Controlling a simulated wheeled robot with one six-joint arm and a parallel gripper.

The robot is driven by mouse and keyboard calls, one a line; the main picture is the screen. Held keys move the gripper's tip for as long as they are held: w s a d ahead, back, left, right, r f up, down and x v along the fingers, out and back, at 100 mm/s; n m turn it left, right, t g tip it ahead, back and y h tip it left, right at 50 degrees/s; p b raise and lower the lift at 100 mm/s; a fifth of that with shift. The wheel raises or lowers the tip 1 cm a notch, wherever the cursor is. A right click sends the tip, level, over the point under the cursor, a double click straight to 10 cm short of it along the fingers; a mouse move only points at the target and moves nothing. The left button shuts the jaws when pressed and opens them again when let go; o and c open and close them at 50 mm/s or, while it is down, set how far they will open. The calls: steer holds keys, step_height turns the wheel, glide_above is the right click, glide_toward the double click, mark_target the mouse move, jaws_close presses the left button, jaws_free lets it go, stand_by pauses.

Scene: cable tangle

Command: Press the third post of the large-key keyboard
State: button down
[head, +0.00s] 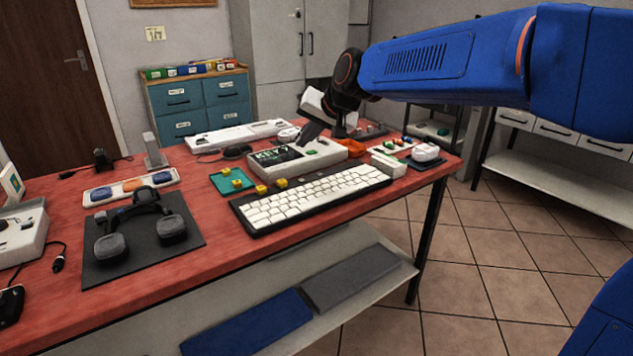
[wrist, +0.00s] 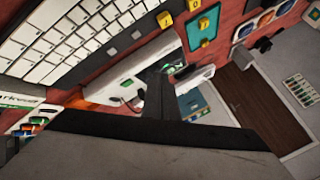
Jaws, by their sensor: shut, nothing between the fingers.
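A keyboard with large white keys and a dark frame (head: 312,199) lies at the table's front edge; its keys (wrist: 70,38) fill the upper left of the wrist view. Yellow blocks (head: 282,183) stand behind its left end, and some show in the wrist view (wrist: 165,20). I cannot tell which part is the third post. My gripper (head: 305,140) is shut and empty, pointing down over a pale device (head: 322,154) with a dark screen and green buttons behind the keyboard. Its fingers (wrist: 156,75) hide part of that device; I cannot tell whether they touch it.
A second white keyboard (head: 235,136) lies at the back. A strip with blue and orange buttons (head: 131,187) and a headset (head: 140,225) on a dark mat are at left. Small devices (head: 425,152) crowd the right end.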

steer(key=shift+w+a+r, duration=0.1)
steer(key=shift+w+a, duration=0.15)
steer(key=shift+w, duration=0.25)
glide_above(304, 183)
steer(key=shift+f, duration=4.45)
steer(key=shift+f, duration=0.35)
steer(key=shift+f, duration=0.35)
steer(key=shift+r, duration=0.75)
steer(key=shift+r, duration=0.15)
